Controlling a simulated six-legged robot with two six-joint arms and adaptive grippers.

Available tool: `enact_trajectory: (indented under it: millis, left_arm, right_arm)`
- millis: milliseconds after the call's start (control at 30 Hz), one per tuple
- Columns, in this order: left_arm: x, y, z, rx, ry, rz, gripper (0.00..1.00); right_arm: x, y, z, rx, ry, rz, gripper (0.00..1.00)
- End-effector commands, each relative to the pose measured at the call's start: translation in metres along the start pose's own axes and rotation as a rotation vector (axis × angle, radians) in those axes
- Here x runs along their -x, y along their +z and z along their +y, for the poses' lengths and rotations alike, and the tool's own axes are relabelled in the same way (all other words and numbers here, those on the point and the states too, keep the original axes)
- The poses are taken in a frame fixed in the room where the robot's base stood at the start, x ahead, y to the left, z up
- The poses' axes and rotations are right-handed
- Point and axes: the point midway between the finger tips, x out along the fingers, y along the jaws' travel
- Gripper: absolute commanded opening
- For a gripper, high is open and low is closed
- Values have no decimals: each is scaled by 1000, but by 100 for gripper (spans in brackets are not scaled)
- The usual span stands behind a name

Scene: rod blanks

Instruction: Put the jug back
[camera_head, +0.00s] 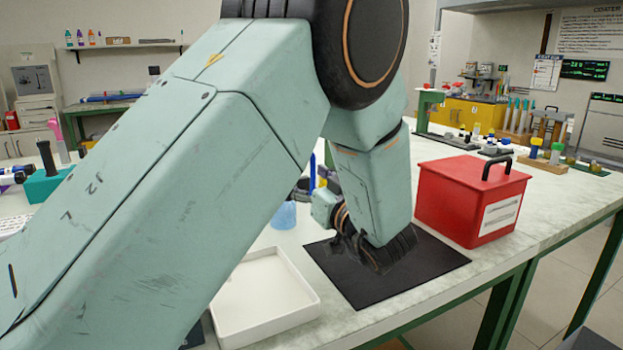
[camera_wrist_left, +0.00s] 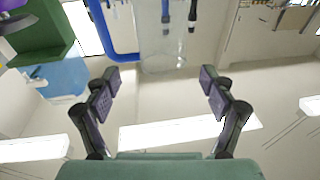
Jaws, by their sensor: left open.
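In the left wrist view, a clear jug (camera_wrist_left: 162,48) with a blue handle (camera_wrist_left: 106,32) on its left side shows beyond the fingertips, partly cut off by the top edge. My left gripper (camera_wrist_left: 161,82) is open, with nothing between its fingers and the jug ahead of them. In the head view, the pale green body of my left gripper (camera_head: 323,207) is low over the table; its fingers are hidden. A blue upright strip (camera_head: 312,174) behind it may be the jug's handle; the jug's body is mostly hidden. My right gripper is not in view.
A black mat (camera_head: 425,273) lies under my left wrist. A red lidded box (camera_head: 455,200) stands right of it, and an empty white tray (camera_head: 255,292) lies left. A light blue cup (camera_head: 283,214) stands behind the tray. My left arm hides much of the table.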

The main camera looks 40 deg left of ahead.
Motion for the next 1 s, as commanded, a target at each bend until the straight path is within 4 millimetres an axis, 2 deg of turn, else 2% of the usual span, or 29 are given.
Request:
enact_trajectory:
  millis: [100,300,1000]
  left_arm:
    - [15,-2,1,-3,4,2,83]
    - [28,0,0,-2,2,1,83]
    - [29,0,0,0,-1,-1,83]
  right_arm:
    - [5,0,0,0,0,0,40]
    - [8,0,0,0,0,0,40]
    - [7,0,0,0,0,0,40]
